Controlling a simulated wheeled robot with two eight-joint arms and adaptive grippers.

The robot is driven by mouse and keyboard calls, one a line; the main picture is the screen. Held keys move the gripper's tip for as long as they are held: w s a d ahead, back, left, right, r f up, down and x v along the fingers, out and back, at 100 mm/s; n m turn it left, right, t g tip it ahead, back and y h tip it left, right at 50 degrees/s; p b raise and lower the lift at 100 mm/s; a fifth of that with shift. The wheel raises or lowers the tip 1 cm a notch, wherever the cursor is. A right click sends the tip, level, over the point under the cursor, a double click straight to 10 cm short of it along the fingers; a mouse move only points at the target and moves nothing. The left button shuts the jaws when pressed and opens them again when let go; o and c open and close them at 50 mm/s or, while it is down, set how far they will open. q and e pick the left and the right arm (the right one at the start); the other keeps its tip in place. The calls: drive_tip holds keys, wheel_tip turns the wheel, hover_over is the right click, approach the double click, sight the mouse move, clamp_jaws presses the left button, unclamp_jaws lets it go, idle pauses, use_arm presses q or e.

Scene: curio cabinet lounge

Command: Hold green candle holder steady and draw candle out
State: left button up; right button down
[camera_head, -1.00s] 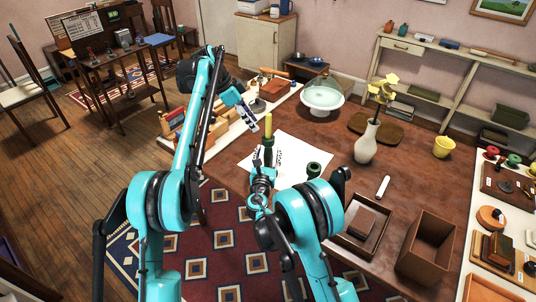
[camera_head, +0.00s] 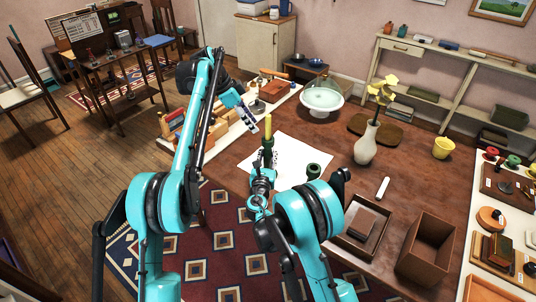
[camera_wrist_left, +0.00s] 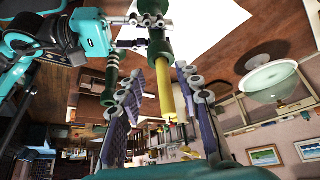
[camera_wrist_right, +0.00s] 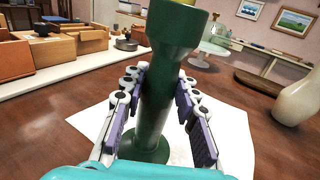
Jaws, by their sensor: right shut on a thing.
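The green candle holder (camera_head: 268,143) stands upright on a white sheet, with the yellow candle (camera_head: 268,124) in its top. My right gripper (camera_head: 268,160) is shut on the holder's stem; the right wrist view shows its fingers on both sides of the green stem (camera_wrist_right: 158,95), above the round base. My left gripper (camera_head: 254,124) is close to the candle on its left in the head view. In the left wrist view its fingers are spread wide, with the candle (camera_wrist_left: 167,97) between them and gaps showing. The candle's lower end is hidden inside the holder.
A second dark green holder (camera_head: 313,171) stands to the right of the held one. A vase (camera_head: 366,143) with yellow flowers, a glass-domed stand (camera_head: 322,97) and wooden trays (camera_head: 428,245) are on the table. Wooden boxes (camera_head: 190,128) stand at the left.

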use_arm(q)
drive_tip(key=shift+o, duration=0.2)
drive_tip(key=shift+d, duration=0.1)
drive_tip(key=n+t+y, duration=0.2)
drive_tip(key=n+y, duration=0.2)
drive_tip(key=n, duration=0.6)
approach(267, 119)
drive_tip(key=f, duration=0.2)
drive_tip(key=shift+n, duration=0.3)
drive_tip(key=shift+w+x, duration=0.15)
drive_tip(key=shift+x, duration=2.35)
drive_tip(key=shift+w+x, duration=0.15)
drive_tip(key=shift+x, duration=2.35)
drive_tip(key=shift+r, duration=0.1)
drive_tip(key=shift+c, duration=0.4)
clamp_jaws()
